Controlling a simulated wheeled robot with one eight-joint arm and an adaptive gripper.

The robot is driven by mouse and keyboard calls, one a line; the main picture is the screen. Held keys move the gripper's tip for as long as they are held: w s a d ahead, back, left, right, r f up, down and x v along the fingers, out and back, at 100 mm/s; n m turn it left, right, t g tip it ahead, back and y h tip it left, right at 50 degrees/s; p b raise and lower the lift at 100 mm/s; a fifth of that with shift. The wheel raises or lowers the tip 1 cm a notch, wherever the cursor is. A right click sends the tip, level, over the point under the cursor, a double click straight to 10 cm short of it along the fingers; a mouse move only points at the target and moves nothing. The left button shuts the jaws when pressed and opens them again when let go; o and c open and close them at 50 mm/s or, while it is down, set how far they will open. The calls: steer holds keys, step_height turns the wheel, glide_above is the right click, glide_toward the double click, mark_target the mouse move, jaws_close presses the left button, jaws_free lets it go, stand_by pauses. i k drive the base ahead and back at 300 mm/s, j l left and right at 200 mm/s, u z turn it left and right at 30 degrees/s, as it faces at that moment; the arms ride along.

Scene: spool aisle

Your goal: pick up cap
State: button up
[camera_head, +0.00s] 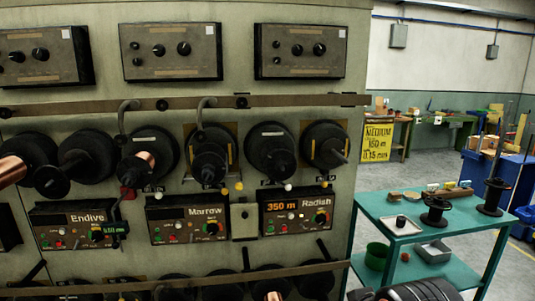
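No thing in the camera_head view can be told for certain as the cap. A small round dark piece with a pale top (400,221) stands on the teal cart (385,208) at the right and may be it, but it is too small to tell. My gripper's fingers do not show. A black ribbed shape at the bottom edge, right of centre, may be part of my arm.
A spool machine with labelled panels, such as Radish (296,216), fills the left and middle. Floor is open beyond.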

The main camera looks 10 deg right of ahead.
mark_target(400, 221)
steer(key=i+l, duration=0.15)
steer(key=l, duration=0.3)
steer(key=i+l, duration=0.15)
steer(key=l, duration=0.35)
steer(key=i+l, duration=0.15)
steer(key=l, duration=0.3)
steer(key=i+l, duration=0.15)
steer(key=l, duration=0.35)
steer(key=i+l, duration=0.15)
steer(key=l, duration=0.3)
steer(key=i+l, duration=0.15)
steer(key=l, duration=0.35)
steer(key=i+l, duration=0.15)
steer(key=l, duration=0.3)
steer(key=i+l, duration=0.15)
steer(key=l, duration=0.35)
steer(key=u, duration=0.05)
